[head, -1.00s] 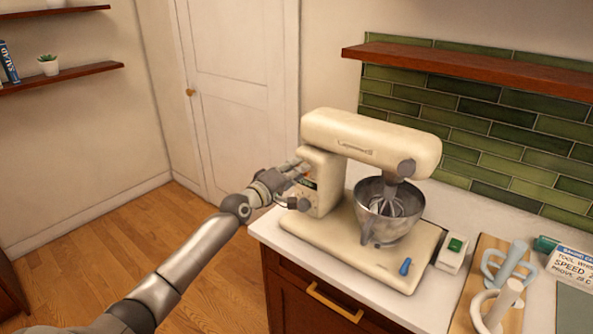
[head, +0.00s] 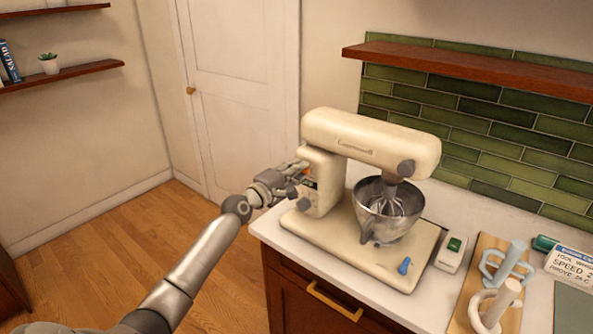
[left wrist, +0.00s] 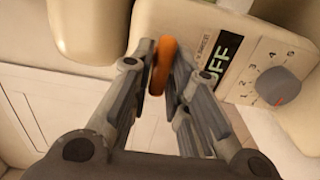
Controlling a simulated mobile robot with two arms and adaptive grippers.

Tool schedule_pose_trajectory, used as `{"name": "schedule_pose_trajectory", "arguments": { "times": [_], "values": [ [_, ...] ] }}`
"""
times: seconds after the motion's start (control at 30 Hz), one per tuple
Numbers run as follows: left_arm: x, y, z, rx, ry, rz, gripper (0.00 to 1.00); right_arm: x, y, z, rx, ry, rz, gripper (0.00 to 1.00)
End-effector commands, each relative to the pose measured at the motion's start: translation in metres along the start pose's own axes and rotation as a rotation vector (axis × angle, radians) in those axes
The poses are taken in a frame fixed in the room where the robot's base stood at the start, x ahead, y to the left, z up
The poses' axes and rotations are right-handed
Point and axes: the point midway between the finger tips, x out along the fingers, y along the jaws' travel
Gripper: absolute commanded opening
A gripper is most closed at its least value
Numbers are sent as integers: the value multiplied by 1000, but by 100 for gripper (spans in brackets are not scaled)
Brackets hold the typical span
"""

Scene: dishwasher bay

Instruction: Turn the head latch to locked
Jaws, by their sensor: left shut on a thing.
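The cream stand mixer (head: 372,140) stands on the counter with its head lying level over a steel bowl (head: 388,212). In the head view my left gripper (head: 300,172) is at the mixer's left side and hides most of the lever. My right gripper is not in view.
A grey speed dial (left wrist: 278,86) sits close to the gripper. A green-buttoned switch box (head: 452,250), a wooden board (head: 470,312) with pale tools and a sign (head: 572,268) are to the right.

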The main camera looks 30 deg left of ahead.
Motion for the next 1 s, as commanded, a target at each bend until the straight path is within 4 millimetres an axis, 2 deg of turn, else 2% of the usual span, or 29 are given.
{"name": "schedule_pose_trajectory", "arguments": {
  "times": [0.2, 0.23, 0.37, 0.77, 0.87, 1.0],
  "values": [
    [0, -1, 0, -1, 0, -2, 0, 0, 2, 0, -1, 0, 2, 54],
    [0, -1, 0, -1, 0, -2, 19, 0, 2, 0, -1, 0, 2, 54],
    [0, -1, 0, 0, 0, -1, 35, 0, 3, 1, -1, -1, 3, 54],
    [-5, -1, 0, 0, 0, -1, 35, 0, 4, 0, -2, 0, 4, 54],
    [-15, -2, 0, 1, 0, -2, 35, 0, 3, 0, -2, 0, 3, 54],
    [-38, -2, 0, 1, 0, -3, 35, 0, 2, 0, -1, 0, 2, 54]
  ]
}}
